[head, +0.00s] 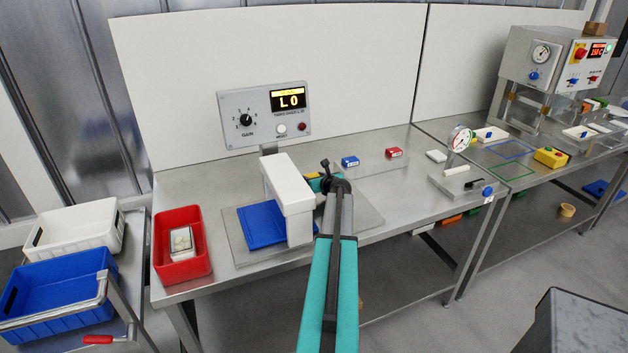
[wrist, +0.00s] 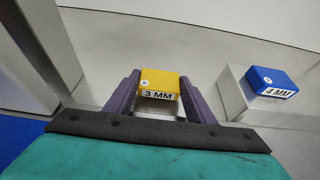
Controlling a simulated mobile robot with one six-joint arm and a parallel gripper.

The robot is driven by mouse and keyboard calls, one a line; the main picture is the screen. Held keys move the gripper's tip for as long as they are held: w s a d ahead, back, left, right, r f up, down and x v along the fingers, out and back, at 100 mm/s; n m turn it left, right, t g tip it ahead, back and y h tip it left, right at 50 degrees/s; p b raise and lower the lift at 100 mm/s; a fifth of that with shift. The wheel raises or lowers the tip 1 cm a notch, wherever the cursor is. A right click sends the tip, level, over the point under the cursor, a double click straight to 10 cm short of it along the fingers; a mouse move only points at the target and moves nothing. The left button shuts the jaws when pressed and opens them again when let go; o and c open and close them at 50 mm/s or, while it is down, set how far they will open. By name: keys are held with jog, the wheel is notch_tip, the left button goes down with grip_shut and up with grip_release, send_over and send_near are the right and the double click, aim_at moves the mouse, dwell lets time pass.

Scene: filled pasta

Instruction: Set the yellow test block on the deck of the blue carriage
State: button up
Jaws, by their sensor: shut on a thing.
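The yellow test block (wrist: 160,82), labelled 3 MM, sits between the two purple fingers of my gripper (wrist: 158,88) in the wrist view. The gripper is shut on it. A pale surface shows just below the block; I cannot tell whether the two touch. In the head view my gripper (head: 326,180) is right beside the white arch, mostly hidden by my own arm. The blue carriage (head: 258,228) lies under the arch, left of my gripper, its deck bare where it shows. A blue patch at the left edge of the wrist view (wrist: 14,138) appears to be the carriage.
The white arch (head: 290,192) stands over the carriage, close to my gripper. A blue 4 MM block (wrist: 272,82) and a red block (head: 393,152) sit behind and to the right. A red bin (head: 180,270) stands left.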

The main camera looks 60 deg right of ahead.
jog(key=shift+f, duration=0.5)
jog(key=shift+f, duration=0.2)
jog(key=o, duration=1)
jog(key=shift+o, duration=0.2)
jog(key=shift+r, duration=0.1)
jog(key=shift+r, duration=0.15)
jog(key=shift+v, duration=0.85)
jog(key=shift+b+v, duration=1.2)
jog(key=shift+v, duration=3.95)
